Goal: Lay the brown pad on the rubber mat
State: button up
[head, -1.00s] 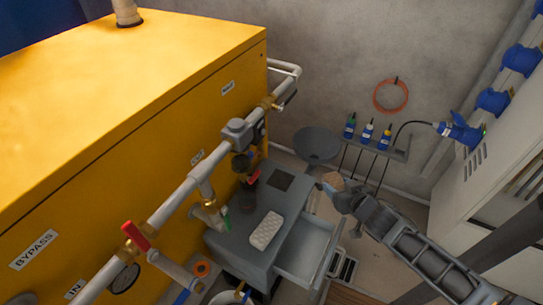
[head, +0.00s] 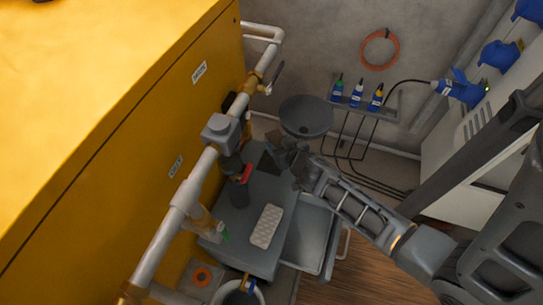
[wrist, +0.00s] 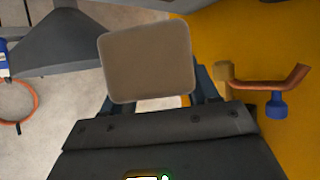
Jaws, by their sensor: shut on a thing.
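The brown pad (wrist: 148,62) is a square with rounded corners. My gripper (head: 284,151) is shut on it, and the pad hides the fingertips in the wrist view. In the head view the pad (head: 275,139) is small and partly hidden by the gripper. The rubber mat (head: 266,165) looks like the dark square at the far end of the grey cabinet top (head: 233,252). The gripper is just beside or over the mat's far right side; the height of the pad above it I cannot tell.
A dark bottle with a red part (head: 239,188) stands left of the mat. A pale textured pad (head: 267,226) lies nearer on the cabinet top. An open drawer (head: 308,240) sticks out right. A grey bowl (head: 306,116) and pipes (head: 172,222) are close by.

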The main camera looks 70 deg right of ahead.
jog(key=shift+w+a+f+b, duration=0.15)
jog(key=shift+w+a+f, duration=0.2)
jog(key=shift+w+f, duration=0.15)
jog(key=shift+w+a+f+b, duration=0.15)
jog(key=shift+w+a+f, duration=0.2)
jog(key=shift+w, duration=0.25)
jog(key=shift+f+b, duration=0.75)
jog(key=shift+f, duration=1.15)
jog(key=shift+f, duration=0.1)
jog(key=o, duration=1.1)
